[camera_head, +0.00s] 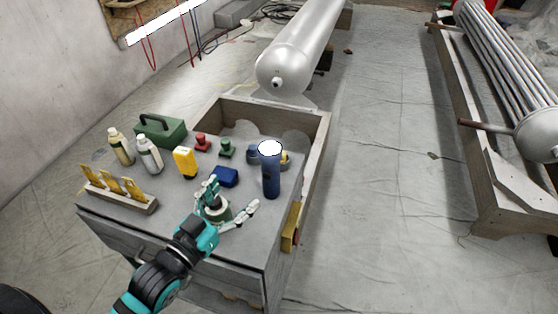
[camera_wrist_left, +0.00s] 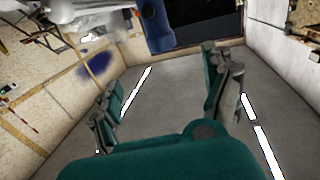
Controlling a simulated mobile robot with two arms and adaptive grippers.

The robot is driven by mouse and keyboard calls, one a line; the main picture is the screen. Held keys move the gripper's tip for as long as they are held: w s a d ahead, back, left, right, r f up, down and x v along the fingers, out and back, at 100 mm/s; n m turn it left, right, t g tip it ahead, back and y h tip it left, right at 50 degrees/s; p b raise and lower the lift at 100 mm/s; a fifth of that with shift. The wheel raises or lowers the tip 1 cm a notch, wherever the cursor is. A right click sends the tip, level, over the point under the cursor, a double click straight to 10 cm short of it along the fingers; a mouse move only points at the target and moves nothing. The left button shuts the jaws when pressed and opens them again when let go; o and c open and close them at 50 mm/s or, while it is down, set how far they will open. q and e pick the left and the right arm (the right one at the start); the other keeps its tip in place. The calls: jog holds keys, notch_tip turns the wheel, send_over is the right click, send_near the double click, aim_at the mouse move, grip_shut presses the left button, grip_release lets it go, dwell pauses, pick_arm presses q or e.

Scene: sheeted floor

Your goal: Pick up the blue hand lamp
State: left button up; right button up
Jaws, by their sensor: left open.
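The blue hand lamp (camera_head: 271,178) stands upright near the front right corner of the grey workbench (camera_head: 240,247). Its top is bright white. My left gripper (camera_head: 234,192) is open and empty, with its two fingers spread, just left of the lamp and apart from it. In the left wrist view, the lamp (camera_wrist_left: 156,28) shows at the top, beyond the open fingers of my left gripper (camera_wrist_left: 160,82). My right gripper is in neither view.
A blue box (camera_head: 226,177) lies just behind my gripper. A yellow object (camera_head: 184,162), red and green pieces, two bottles (camera_head: 150,154), a green toolbox (camera_head: 160,131) and a wooden rack (camera_head: 122,198) stand further left. Open floor lies right of the bench.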

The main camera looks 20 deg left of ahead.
pick_arm(q)
send_near(277, 142)
jog(key=s, duration=0.2)
jog(key=x, duration=0.2)
jog(key=p+x, duration=0.1)
jog(key=shift+a+f, duration=0.25)
jog(key=shift+x, duration=0.75)
jog(key=shift+w+f, duration=0.1)
jog(key=shift+w, duration=0.15)
jog(key=x, duration=0.4)
jog(key=shift+w+a+p, duration=0.1)
jog(key=shift+w+p, duration=0.15)
jog(key=shift+p, duration=0.05)
jog(key=shift+w, duration=0.3)
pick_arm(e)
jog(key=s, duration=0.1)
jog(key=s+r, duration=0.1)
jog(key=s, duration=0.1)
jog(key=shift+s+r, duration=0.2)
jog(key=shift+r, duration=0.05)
pick_arm(q)
jog(key=shift+c, duration=0.3)
